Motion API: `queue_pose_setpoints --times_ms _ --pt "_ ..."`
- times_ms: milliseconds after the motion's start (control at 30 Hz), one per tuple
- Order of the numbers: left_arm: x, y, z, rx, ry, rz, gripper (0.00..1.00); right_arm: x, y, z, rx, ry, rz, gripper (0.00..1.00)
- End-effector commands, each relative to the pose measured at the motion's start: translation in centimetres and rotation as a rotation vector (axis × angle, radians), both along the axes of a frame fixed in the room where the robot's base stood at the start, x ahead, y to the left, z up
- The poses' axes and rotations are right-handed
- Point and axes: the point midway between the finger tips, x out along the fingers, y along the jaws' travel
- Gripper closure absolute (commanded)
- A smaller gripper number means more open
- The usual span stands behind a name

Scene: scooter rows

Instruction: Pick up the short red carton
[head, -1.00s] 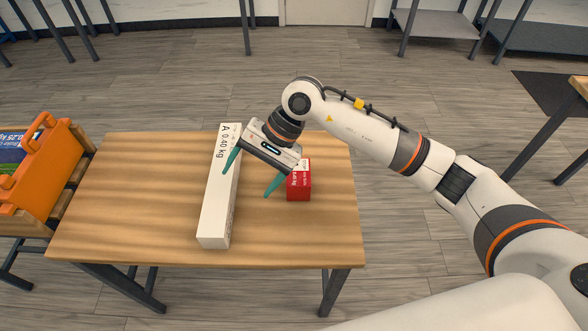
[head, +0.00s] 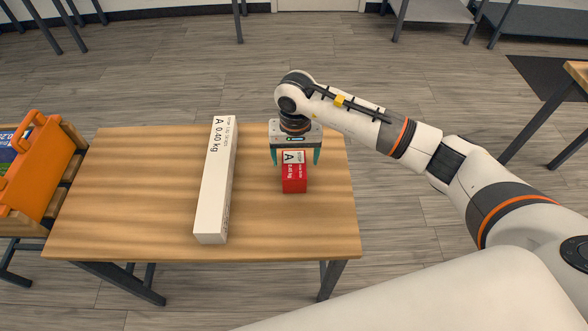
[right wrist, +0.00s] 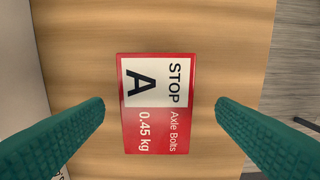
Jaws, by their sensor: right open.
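The short red carton (head: 294,181) stands on the right part of the wooden table. My right gripper (head: 296,158) is open and empty, above the carton, pointing down. In the right wrist view its teal fingers (right wrist: 160,115) stand on either side of the carton, with gaps to both sides. I cannot tell how far above the carton the fingertips are. My left gripper is not in view.
A long white carton (head: 215,180) lies on the wooden table (head: 130,200), left of the red carton with bare wood between. An orange crate (head: 38,175) stands on a rack at the far left. The table's right edge is close to the red carton.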

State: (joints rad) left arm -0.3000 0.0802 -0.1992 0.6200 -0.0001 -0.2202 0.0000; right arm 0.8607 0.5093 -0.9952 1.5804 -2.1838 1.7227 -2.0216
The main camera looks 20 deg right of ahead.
Motion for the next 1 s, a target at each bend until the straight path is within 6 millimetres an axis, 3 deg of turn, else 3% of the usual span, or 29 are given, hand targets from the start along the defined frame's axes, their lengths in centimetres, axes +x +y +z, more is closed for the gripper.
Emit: queue_pose_setpoints --times_ms 233,533,900,1000 --pt "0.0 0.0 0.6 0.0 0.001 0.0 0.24 -0.2 0.4 -3.4 0.0 0.003 -0.002 0.2" --pt "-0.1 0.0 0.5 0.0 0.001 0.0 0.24 -0.2 0.4 -3.8 0.0 0.001 -0.001 0.22" --pt "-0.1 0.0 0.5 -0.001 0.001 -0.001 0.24 -0.2 0.4 -3.8 0.0 0.001 -0.001 0.82" --pt "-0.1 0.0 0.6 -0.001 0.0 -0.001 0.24 -0.1 0.4 -3.7 0.002 -0.002 -0.001 0.83"
